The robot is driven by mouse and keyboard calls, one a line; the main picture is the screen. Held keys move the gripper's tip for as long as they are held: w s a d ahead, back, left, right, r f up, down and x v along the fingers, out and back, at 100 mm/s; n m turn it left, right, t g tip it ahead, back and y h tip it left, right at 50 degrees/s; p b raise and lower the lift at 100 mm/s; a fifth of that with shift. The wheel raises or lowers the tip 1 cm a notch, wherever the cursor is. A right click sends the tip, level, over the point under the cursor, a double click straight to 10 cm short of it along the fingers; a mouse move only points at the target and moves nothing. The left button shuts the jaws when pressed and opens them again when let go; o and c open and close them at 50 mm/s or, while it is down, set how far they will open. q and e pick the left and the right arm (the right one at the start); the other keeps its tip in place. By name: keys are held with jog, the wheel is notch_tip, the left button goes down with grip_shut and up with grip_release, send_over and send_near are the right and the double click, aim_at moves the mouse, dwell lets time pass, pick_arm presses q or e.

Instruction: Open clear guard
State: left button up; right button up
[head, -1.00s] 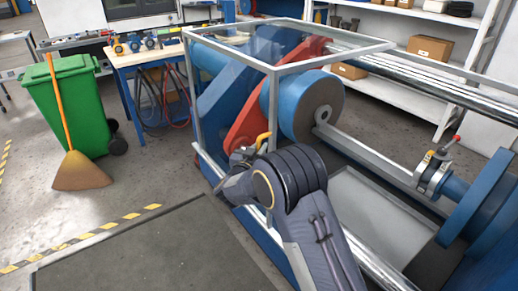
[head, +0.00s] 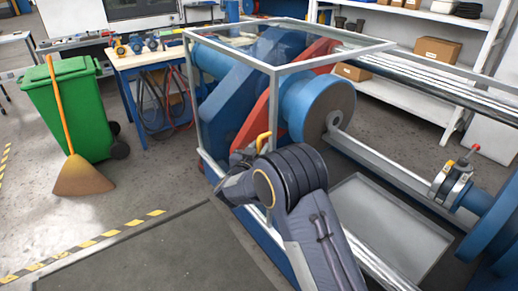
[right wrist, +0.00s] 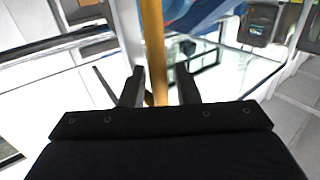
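The clear guard (head: 276,72) is a box of clear panels in a grey metal frame, standing around the blue and red end of the machine. A yellow handle (head: 264,140) is on its near side. My right gripper (head: 246,158) is at this handle, its fingers partly hidden by my own arm. My left gripper is not in view.
A blue drum (head: 318,107) and a red arm (head: 258,120) show inside and beside the guard. A green bin (head: 72,105) and a broom (head: 82,175) stand at the left. A workbench (head: 155,57) is behind. Open floor lies left of the guard.

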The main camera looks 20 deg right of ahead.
jog(key=v, duration=0.7)
jog(key=shift+s+a, duration=0.25)
jog(key=shift+s, duration=0.05)
dwell(0.3)
jog(key=s+d+r+n+g+y+p, duration=0.1)
jog(key=s+d+r+y+p, duration=0.2)
jog(key=r+y, duration=0.35)
jog(key=s+d+r+n+y+p, duration=0.1)
jog(key=s+r+y+p, duration=0.2)
jog(key=s+r+y, duration=0.4)
jog(key=s+n+g+p, duration=0.1)
jog(key=s+g, duration=0.1)
jog(key=s, duration=0.7)
jog(key=s+d+n+g+p, duration=0.1)
jog(key=s+g+p, duration=0.1)
jog(key=s, duration=0.8)
jog(key=s+n+g+y+p, duration=0.1)
jog(key=s+g, duration=0.3)
jog(key=s, duration=0.6)
jog(key=shift+s+d+f+p, duration=0.15)
jog(key=shift+d+f+p, duration=0.1)
jog(key=shift+p, duration=0.45)
